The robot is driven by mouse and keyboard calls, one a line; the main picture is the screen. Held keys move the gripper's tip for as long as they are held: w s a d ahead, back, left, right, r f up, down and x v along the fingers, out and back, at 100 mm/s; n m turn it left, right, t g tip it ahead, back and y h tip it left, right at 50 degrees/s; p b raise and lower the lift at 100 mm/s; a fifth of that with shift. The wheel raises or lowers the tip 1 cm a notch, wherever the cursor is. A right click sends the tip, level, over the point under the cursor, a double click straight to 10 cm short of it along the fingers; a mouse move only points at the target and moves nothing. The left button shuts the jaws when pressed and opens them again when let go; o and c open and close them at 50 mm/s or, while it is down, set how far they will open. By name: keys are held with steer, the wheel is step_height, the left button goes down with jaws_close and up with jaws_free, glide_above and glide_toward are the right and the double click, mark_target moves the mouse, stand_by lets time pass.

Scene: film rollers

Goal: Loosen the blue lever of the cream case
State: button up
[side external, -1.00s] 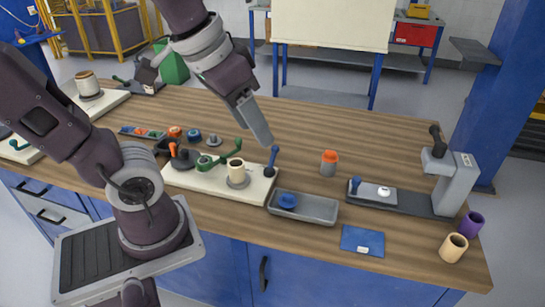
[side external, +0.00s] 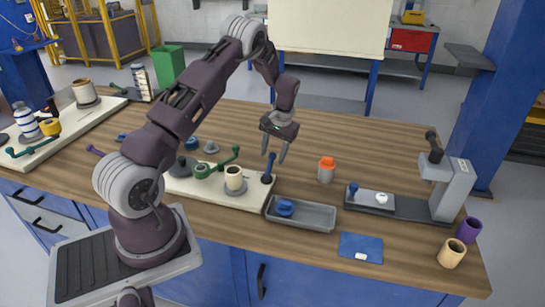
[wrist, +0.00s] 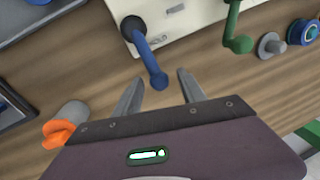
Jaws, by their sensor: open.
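The cream case (side external: 205,190) is a flat cream slab on the bench, carrying a cream roller (side external: 234,180) and a green crank (side external: 222,165). The blue lever (side external: 268,168) stands up at its right end; in the wrist view the lever (wrist: 148,55) runs from a dark round pivot to a rounded tip. My gripper (side external: 276,157) is open and empty, pointing down just above and beside the lever. In the wrist view the lever's tip appears between the spread fingertips of my gripper (wrist: 158,76). I cannot tell whether either finger touches it.
A grey tray (side external: 318,219) with a blue part (side external: 284,207) lies close to the right. An orange-topped container (side external: 326,170) stands further right, before a grey press (side external: 455,190). A blue card (side external: 361,246) lies in front. Bare bench lies behind the lever.

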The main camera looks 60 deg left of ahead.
steer(key=shift+s+a+f, duration=0.1)
steer(key=shift+f, duration=0.75)
jaws_close()
stand_by(0.8)
